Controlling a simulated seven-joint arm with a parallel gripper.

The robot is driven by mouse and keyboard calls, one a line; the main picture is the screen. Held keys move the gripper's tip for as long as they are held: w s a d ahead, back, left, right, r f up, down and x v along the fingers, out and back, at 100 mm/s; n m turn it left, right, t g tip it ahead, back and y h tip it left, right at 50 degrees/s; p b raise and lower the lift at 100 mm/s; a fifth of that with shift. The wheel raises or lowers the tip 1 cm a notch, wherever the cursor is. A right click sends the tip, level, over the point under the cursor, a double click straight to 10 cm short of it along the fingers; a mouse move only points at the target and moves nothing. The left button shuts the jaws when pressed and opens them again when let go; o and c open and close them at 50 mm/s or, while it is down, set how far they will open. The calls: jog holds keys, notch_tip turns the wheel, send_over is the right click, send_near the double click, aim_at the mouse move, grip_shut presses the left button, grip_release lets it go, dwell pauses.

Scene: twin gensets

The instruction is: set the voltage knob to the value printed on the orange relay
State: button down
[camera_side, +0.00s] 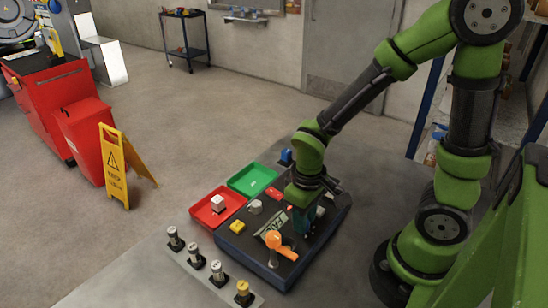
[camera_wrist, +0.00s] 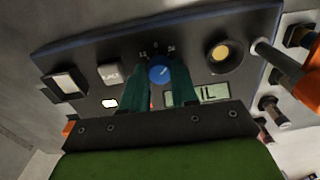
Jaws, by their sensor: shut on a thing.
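The blue voltage knob (camera_wrist: 158,72) is on the dark panel in the wrist view, with small marks that look like 12, 0 and 24 around it. My gripper (camera_wrist: 160,80) has its teal fingers on either side of the knob, shut on it. In the side view my gripper (camera_side: 303,222) reaches down to the panel and hides the knob. A small orange piece (camera_wrist: 70,128) shows at the lower left of the wrist view, partly hidden; I cannot tell if it is the orange relay, and no print on it is readable.
The panel box (camera_side: 232,243) carries a display (camera_wrist: 214,93), a yellow button (camera_wrist: 221,54) and an orange handle (camera_side: 286,252). A red tray (camera_side: 200,217) and a green tray (camera_side: 240,184) lie beside it. Several capped cylinders (camera_side: 217,272) stand along the front.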

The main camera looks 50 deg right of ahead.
dwell(0.3)
jog(key=c, duration=0.9)
grip_release()
jog(key=shift+o, duration=0.2)
jog(key=shift+r, duration=0.15)
notch_tip(320, 180, up, 17)
jog(key=m+t, duration=0.1)
jog(key=t, duration=0.1)
jog(key=r+m+t+y, duration=0.1)
jog(key=t, duration=0.1)
jog(key=d+r+m+t+y, duration=0.1)
jog(key=t, duration=0.2)
jog(key=shift+s+m, duration=0.4)
